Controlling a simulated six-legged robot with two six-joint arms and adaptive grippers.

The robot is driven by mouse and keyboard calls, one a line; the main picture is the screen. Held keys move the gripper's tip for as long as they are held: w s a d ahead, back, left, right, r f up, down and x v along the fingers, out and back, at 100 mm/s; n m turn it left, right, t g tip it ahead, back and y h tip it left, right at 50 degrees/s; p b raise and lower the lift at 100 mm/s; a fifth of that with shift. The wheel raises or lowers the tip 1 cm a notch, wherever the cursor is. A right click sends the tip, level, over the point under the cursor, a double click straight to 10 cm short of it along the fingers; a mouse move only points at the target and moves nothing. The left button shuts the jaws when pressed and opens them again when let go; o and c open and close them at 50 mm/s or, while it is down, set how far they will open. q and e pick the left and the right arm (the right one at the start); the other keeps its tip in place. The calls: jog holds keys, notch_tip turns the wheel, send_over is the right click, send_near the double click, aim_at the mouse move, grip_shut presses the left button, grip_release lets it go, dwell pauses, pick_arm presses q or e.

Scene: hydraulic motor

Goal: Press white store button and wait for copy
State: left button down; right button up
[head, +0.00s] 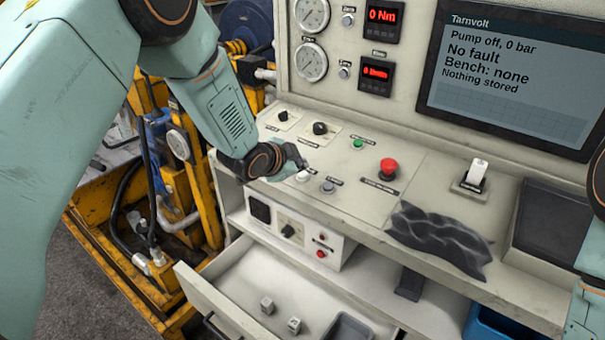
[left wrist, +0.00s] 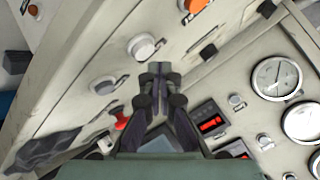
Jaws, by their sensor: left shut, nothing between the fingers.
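The white button (head: 303,176) sits on the sloped control panel, just below my left gripper in the head view. A grey button (head: 328,186) is to its right. My left gripper (head: 298,163) is shut and empty, with its tips close to the white button; I cannot tell whether they touch it. In the left wrist view the shut fingers (left wrist: 158,72) are beside a large whitish button (left wrist: 145,46). The screen (head: 515,75) reads "Pump off, 0 bar", "No fault", "Bench: none" and "Nothing stored". My right gripper is out of view.
A red mushroom button (head: 388,166), a green button (head: 358,143) and a black knob (head: 320,128) share the panel. A white stick (head: 478,172) stands in a holder at right. A dark cloth (head: 438,238) lies along the front edge. An open drawer (head: 235,300) juts out below.

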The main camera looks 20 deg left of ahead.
pick_arm(q)
jog(key=shift+f, duration=0.1)
jog(key=shift+f+b, duration=0.3)
jog(key=shift+f+b, duration=0.35)
jog(key=shift+f, duration=0.1)
dwell(0.8)
dwell(0.4)
jog(key=shift+r+p, duration=0.75)
jog(key=shift+r, duration=0.1)
jog(key=shift+r, duration=0.1)
jog(key=shift+a+r+p, duration=0.1)
jog(key=shift+r+p, duration=0.45)
jog(key=shift+r, duration=0.05)
jog(key=r+p, duration=0.2)
jog(key=r, duration=0.1)
jog(key=shift+s+a+r+p, duration=0.1)
jog(key=shift+s+r+p, duration=0.2)
jog(key=shift+s+p, duration=0.1)
